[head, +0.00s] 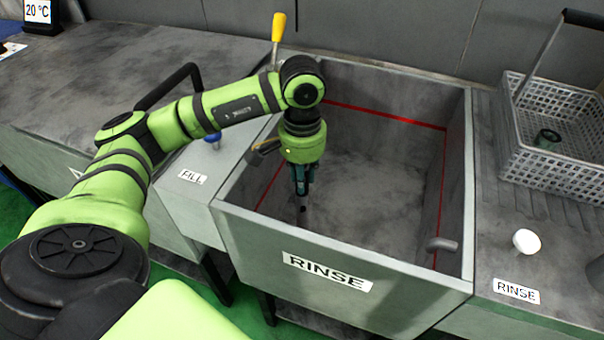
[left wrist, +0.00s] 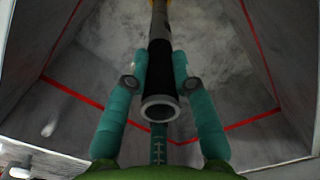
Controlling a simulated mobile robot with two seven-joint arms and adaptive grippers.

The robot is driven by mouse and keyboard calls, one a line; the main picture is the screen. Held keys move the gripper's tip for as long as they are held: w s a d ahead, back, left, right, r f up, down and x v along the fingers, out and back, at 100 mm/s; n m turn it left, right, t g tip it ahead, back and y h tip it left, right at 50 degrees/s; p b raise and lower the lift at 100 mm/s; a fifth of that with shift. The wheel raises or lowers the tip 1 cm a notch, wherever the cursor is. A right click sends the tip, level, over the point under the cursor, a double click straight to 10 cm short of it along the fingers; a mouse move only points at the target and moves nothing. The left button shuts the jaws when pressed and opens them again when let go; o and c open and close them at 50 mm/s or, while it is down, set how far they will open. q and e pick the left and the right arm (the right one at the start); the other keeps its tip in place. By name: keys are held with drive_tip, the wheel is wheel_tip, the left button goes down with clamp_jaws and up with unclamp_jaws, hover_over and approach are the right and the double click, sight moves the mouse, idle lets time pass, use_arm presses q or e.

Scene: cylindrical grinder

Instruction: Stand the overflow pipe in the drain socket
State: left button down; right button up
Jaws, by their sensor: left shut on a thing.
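My left gripper (head: 302,184) points down inside the grey rinse basin (head: 370,190), near its left side. It is shut on the overflow pipe, whose lower part (head: 303,212) shows below the fingers. In the left wrist view the teal fingers (left wrist: 160,85) close on the dark sleeve of the pipe (left wrist: 159,62). The pipe's open, ringed end faces the camera, and its paler length runs away toward the basin floor. I cannot make out the drain socket, nor whether the pipe's far end touches anything. My right gripper is not in view.
A red line runs round the basin walls. A small grey spout (head: 441,244) sticks in at the right. A yellow-handled lever (head: 278,27) rises behind the arm. A blue knob (head: 212,137), a white knob (head: 526,241) and a wire basket (head: 553,135) stand beside the basin.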

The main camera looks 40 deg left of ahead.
use_arm(q)
drive_tip(key=shift+f+b, duration=0.3)
drive_tip(key=shift+f, duration=0.05)
drive_tip(key=shift+c, duration=2.3)
unclamp_jaws()
drive_tip(key=shift+r+p, duration=2.65)
drive_tip(key=shift+r, duration=2.4)
